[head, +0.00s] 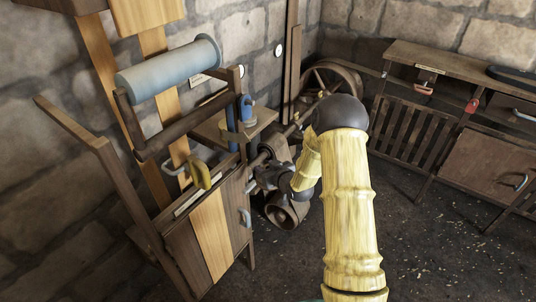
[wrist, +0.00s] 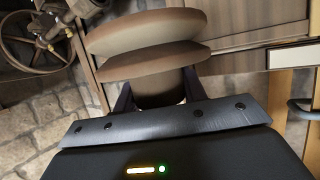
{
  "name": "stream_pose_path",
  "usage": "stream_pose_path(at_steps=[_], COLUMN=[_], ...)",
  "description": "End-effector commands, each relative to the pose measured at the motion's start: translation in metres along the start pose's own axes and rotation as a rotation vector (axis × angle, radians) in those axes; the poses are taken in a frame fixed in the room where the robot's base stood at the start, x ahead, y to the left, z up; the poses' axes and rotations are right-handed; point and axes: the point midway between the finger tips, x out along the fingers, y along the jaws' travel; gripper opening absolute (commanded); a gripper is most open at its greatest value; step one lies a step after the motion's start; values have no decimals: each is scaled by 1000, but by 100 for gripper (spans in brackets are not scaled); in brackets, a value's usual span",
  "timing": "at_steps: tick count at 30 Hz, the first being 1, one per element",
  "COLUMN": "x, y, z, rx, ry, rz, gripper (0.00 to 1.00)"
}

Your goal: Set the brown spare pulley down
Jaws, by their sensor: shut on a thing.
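The brown spare pulley (wrist: 148,62) fills the top middle of the wrist view, its rounded flanges side by side with a narrower part below. My gripper (wrist: 158,92) is shut on that narrower part, one dark finger on each side. In the head view my yellow arm reaches in from the bottom right, and my dark gripper (head: 268,178) is beside the wooden cabinet (head: 205,240). The held pulley is hard to make out there among dark parts. In the wrist view wooden boards lie close behind the pulley; I cannot tell whether it touches them.
A large spoked wheel (head: 333,82) stands behind my arm and also shows in the wrist view (wrist: 35,35). A blue-grey roll (head: 168,66) sits over the cabinet, with a yellow object (head: 200,177) below. A wooden bench (head: 440,110) lines the right wall. The floor at lower right is open.

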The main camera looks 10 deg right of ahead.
Motion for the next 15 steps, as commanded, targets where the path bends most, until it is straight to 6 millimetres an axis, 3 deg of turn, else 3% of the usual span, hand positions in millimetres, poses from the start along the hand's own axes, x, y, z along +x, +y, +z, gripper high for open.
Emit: stream_pose_path(at_steps=[8,15], x=[1,-12], y=[-4,-5], z=[75,137], rx=[51,96], ry=[-1,-1], rz=[119,230], gripper=[0,0])
